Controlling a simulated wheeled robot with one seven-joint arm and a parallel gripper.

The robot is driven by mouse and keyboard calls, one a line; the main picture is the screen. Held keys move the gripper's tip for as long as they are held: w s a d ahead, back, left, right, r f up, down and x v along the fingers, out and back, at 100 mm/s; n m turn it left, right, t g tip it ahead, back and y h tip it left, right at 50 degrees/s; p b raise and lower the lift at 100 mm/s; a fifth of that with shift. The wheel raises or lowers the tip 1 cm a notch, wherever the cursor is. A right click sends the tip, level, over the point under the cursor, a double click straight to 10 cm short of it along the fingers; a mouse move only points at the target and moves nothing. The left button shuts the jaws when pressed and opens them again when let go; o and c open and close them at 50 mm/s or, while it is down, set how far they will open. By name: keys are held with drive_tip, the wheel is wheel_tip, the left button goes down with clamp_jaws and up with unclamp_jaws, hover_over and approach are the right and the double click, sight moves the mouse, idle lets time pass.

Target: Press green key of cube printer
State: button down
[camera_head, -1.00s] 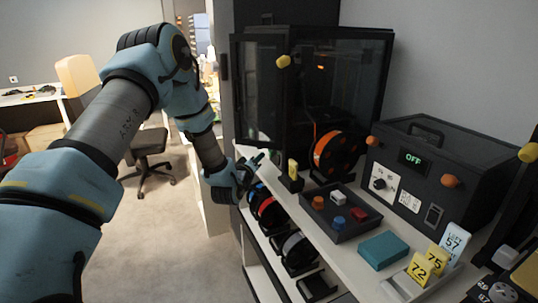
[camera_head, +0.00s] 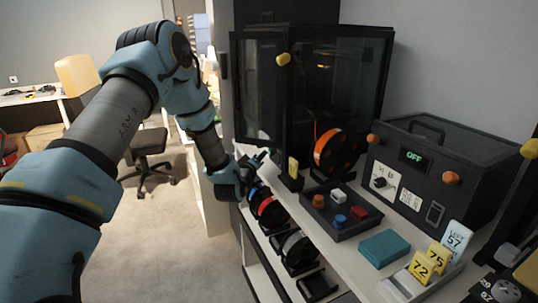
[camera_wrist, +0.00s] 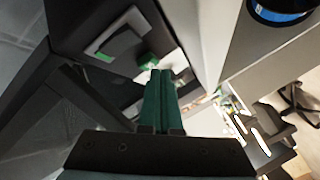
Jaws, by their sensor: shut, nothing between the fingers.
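The cube printer (camera_head: 312,85) is the black box with glass panels standing on the shelf unit, behind the spools. In the wrist view its dark front (camera_wrist: 85,30) fills the upper left, with a small screen panel (camera_wrist: 122,42). A green key (camera_wrist: 148,61) shows there just past my fingertips; a gap between them cannot be judged. My gripper (camera_head: 260,155) is near the printer's lower front left corner in the head view. Its dark green fingers (camera_wrist: 160,75) are shut together and empty. The key cannot be made out in the head view.
More spools (camera_head: 268,207) sit on the shelf below. A dark machine reading OFF (camera_head: 440,170) is farther right. Open floor lies left.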

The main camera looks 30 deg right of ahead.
drive_tip(key=shift+d+b, duration=0.3)
drive_tip(key=shift+d, duration=0.2)
idle(0.7)
drive_tip(key=shift+a, duration=0.95)
drive_tip(key=shift+a, duration=0.1)
drive_tip(key=shift+w+a+b, duration=0.2)
drive_tip(key=shift+a+b, duration=0.1)
drive_tip(key=shift+a, duration=0.9)
drive_tip(key=shift+w+a+b, duration=0.15)
drive_tip(key=shift+a+b, duration=0.15)
drive_tip(key=shift+a, duration=0.9)
